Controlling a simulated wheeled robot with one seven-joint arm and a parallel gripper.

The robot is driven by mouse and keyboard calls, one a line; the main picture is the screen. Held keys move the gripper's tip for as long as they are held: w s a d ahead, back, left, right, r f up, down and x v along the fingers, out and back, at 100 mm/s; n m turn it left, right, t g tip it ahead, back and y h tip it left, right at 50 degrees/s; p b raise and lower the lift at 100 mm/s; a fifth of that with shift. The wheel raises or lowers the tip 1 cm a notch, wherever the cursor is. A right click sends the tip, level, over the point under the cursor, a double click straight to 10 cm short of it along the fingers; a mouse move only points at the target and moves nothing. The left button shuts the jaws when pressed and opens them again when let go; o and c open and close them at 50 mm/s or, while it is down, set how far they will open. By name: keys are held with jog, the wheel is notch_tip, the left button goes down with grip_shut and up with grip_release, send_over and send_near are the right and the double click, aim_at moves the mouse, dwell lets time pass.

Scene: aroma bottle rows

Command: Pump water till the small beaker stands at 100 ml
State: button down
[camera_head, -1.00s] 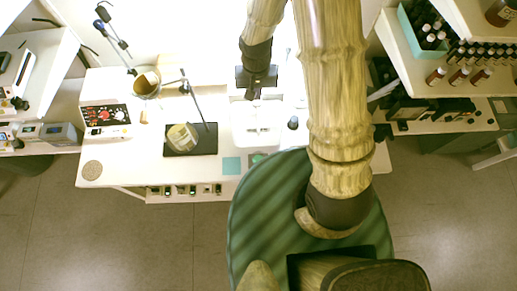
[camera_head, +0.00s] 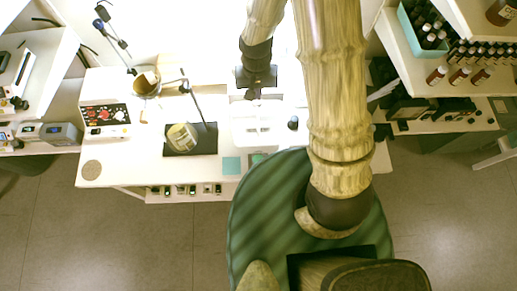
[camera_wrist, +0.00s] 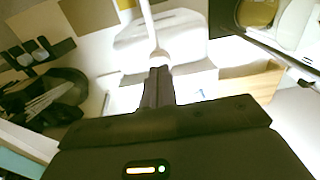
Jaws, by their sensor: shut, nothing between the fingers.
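A round clear vessel with pale yellowish contents (camera_head: 180,138) stands on a black mat on the white bench. I cannot be sure it is the small beaker, and no level or scale mark is readable. My gripper (camera_head: 251,96) points down over the back of a white boxy unit (camera_head: 246,138), right of the mat. In the wrist view my gripper (camera_wrist: 160,70) has its dark fingers together and empty. A thin white rod (camera_wrist: 150,25) runs up to just beyond the fingertips. I cannot tell whether they touch it. No pump is clearly recognisable.
A thin rod stand (camera_head: 194,102) rises beside the mat. Shelves with bottles are at the right.

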jog(key=shift+f+b, duration=1.1)
jog(key=shift+f, duration=0.3)
jog(key=shift+r, duration=0.1)
dwell(0.3)
jog(key=shift+r+p, duration=1.2)
jog(key=shift+r, duration=0.2)
jog(key=shift+f+b, duration=1.2)
jog(key=shift+f, duration=0.25)
dwell(0.4)
jog(key=shift+r+p, duration=1.2)
jog(key=shift+r, duration=0.3)
